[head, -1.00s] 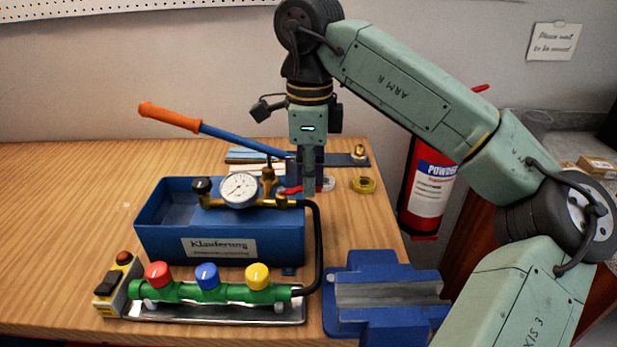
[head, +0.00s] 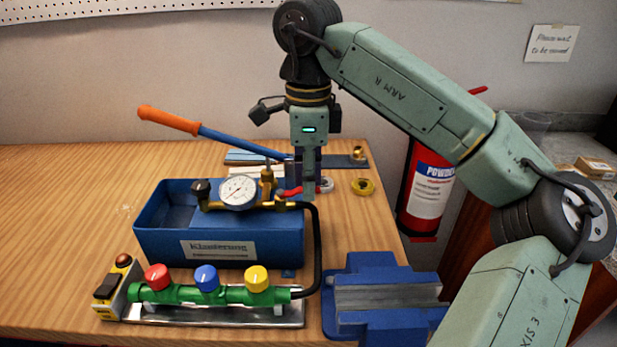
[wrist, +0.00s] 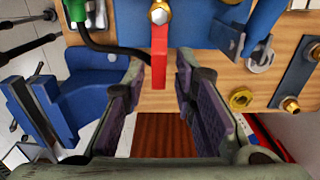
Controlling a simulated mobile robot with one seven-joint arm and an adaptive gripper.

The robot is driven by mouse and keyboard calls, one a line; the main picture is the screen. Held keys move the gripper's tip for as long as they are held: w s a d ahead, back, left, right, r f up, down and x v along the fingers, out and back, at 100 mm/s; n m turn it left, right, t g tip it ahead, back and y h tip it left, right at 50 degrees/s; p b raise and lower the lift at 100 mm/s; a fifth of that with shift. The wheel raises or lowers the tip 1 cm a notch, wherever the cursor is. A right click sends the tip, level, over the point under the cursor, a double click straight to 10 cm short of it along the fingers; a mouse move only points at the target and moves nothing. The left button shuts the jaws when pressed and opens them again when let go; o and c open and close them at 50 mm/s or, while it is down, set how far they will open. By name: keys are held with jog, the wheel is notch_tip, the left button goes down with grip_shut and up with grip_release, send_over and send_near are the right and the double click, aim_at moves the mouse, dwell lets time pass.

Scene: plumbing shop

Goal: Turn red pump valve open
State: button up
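The red pump valve (head: 291,191) is a small red lever on the brass fitting at the right end of the blue pump (head: 245,248). In the wrist view the red lever (wrist: 158,58) points from its brass nut toward my gripper. My gripper (head: 308,188) points down just right of the valve in the head view and hides part of that area. In the wrist view my gripper (wrist: 165,84) is open, with a finger on each side of the lever's free end. Gaps show on both sides; I cannot tell exact depth.
A pressure gauge (head: 238,191) and a black hose (head: 318,245) are close to the valve. The orange pump handle (head: 170,120) rises to the left. A blue vise (head: 385,300), a green manifold (head: 220,294) and a yellow ring (head: 363,187) are nearby. The left tabletop is clear.

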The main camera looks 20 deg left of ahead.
jog(key=shift+o, duration=0.3)
notch_tip(320, 180, up, 8)
jog(key=shift+f, duration=0.25)
dwell(0.4)
